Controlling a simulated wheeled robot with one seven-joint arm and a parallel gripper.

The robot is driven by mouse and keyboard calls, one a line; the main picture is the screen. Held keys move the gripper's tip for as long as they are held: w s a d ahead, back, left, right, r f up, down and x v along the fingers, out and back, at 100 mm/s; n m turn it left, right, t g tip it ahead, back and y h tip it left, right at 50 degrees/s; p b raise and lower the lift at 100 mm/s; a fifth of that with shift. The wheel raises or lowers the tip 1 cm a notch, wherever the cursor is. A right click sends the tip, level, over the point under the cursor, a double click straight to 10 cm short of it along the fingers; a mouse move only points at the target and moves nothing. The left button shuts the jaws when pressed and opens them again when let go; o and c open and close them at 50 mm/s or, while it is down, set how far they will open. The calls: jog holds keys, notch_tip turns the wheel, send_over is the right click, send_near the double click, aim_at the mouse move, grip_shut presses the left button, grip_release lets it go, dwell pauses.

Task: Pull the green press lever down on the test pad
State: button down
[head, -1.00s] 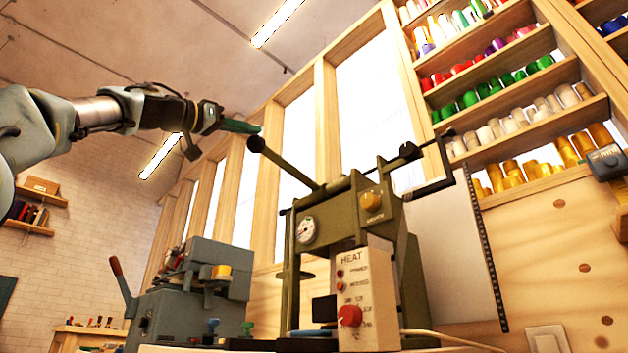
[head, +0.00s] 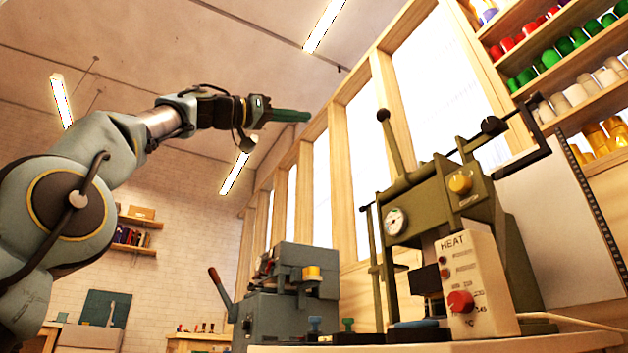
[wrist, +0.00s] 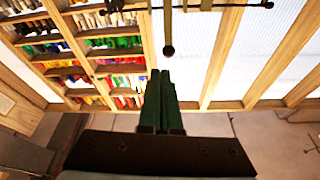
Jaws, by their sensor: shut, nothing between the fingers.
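The olive-green press (head: 440,190) stands on a bench at the right in the head view. Its lever (head: 393,145), tipped with a black ball (head: 383,115), points steeply up, leaning slightly left. My gripper (head: 308,116) is shut and empty, its green fingers pointing right, left of the ball with a visible gap. In the wrist view, the shut fingers (wrist: 166,75) point at the black ball (wrist: 168,50), which looks just beyond their tips; contact is not visible. A flat blue piece (head: 415,323) lies at the press's foot; I cannot tell whether it is the test pad.
A white heat control box (head: 470,285) with a red knob stands at the press's front. A grey machine (head: 290,305) with a red-handled lever stands to the left. Shelves of foil rolls (head: 555,55) are behind at the right. The space around my gripper is clear.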

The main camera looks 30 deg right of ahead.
jog(key=shift+b+v, duration=0.35)
jog(key=shift+v, duration=1)
jog(key=shift+d, duration=0.1)
